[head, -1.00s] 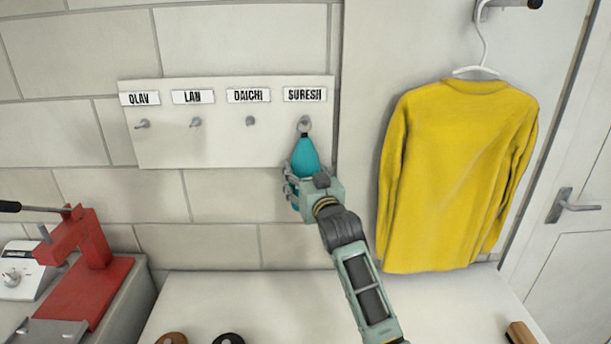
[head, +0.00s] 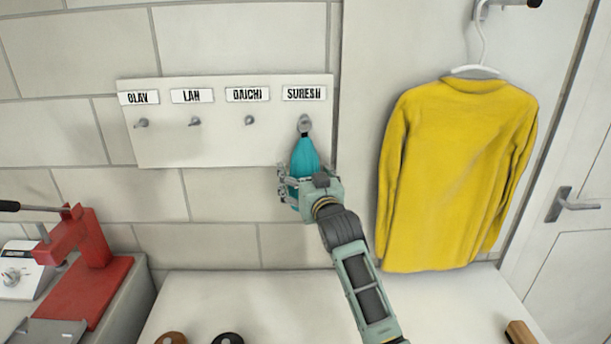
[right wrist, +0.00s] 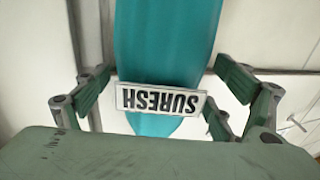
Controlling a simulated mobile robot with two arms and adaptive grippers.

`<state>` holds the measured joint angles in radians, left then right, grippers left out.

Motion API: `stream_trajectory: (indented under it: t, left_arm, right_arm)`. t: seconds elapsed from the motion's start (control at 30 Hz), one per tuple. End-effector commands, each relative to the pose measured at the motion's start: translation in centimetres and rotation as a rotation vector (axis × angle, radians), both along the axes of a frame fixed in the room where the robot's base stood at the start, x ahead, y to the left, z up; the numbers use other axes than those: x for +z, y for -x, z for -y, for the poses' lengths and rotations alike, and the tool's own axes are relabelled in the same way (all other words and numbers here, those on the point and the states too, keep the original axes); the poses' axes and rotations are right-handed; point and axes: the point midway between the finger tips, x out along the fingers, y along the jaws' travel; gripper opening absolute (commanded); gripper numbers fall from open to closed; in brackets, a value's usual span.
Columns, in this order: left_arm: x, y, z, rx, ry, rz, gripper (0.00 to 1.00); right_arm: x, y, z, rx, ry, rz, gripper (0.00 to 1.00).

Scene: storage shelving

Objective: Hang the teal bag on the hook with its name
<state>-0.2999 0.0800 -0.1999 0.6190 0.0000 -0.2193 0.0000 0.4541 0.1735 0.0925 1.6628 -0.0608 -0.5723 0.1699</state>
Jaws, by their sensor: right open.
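The teal bag (head: 305,154) hangs by its ring from the hook (head: 304,122) under the SURESH label (head: 304,93) on the white hook board (head: 230,147). In the right wrist view the bag (right wrist: 168,45) carries a tag reading SURESH (right wrist: 161,99), seen upside down. My right gripper (head: 291,184) is at the lower part of the bag, its fingers open on either side. In the right wrist view the finger pads (right wrist: 165,88) stand apart from the bag, with gaps on both sides. My left gripper is not in view.
Hooks labelled OLAV, LAN (head: 195,121) and DAICHI (head: 249,120) are empty. A yellow shirt (head: 455,175) hangs to the right of my right arm. A red press (head: 83,263) stands at the lower left. The white surface (head: 260,297) below is mostly clear.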

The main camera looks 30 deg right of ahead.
Motion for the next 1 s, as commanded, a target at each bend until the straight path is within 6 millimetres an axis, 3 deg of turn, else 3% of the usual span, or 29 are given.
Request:
stream_trajectory:
  t: [0.27,0.7,1.0]
  left_arm:
    - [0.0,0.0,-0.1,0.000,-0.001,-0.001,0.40]
    - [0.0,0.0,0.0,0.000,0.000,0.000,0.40]
    - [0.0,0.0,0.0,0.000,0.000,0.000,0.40]
  right_arm:
    - [0.0,2.3,-0.5,0.001,0.000,0.002,0.87]
    - [0.1,10.2,-2.0,0.001,0.000,0.004,0.87]
    - [0.2,11.8,-2.3,0.000,0.001,0.005,0.87]
